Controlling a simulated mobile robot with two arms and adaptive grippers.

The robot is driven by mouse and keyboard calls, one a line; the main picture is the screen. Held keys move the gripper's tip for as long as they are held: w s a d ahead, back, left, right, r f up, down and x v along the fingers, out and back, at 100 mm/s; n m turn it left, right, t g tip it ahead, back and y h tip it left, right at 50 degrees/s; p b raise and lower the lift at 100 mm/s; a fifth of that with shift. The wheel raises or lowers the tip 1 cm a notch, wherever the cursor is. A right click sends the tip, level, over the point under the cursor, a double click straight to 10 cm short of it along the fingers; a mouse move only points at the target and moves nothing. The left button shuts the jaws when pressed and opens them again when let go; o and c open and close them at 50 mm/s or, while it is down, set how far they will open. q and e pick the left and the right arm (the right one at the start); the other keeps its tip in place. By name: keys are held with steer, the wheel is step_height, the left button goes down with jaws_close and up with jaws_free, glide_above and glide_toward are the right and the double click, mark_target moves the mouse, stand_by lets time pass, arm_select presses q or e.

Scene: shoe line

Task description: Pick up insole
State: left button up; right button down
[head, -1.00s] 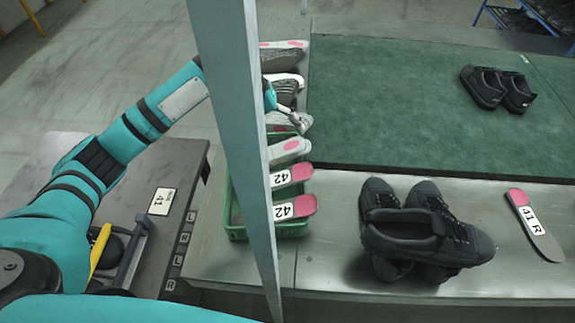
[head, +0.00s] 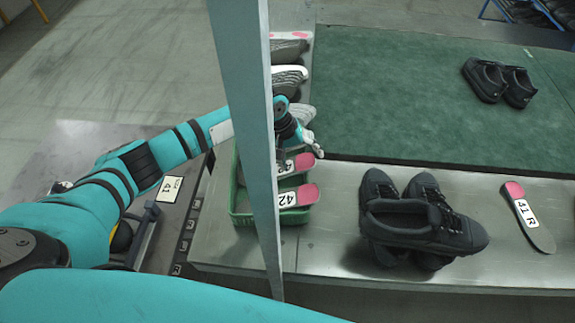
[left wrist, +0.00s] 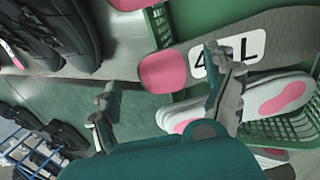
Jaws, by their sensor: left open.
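Two grey insoles with pink ends and white labels lie in the green crate (head: 237,204). The near insole (head: 305,193) reads 42. The far insole (head: 304,161) is partly hidden by my left gripper (head: 309,142). In the left wrist view the gripper (left wrist: 165,98) is open, with an insole (left wrist: 165,72) close by its fingers. One finger overlaps its label, which ends in L; whether they touch I cannot tell. A 41 R insole (head: 529,218) lies alone on the metal table at the right. My right gripper is out of view.
A grey post (head: 245,120) blocks part of the crate. Black shoes (head: 425,228) are piled on the metal table (head: 340,268). Another black pair (head: 498,80) stands on the green mat (head: 400,90). More shoes and insoles line the mat's left side.

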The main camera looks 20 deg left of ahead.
arm_select(q)
steer(key=shift+x, duration=1.3)
steer(key=shift+w, duration=0.1)
steer(key=c, duration=1.2)
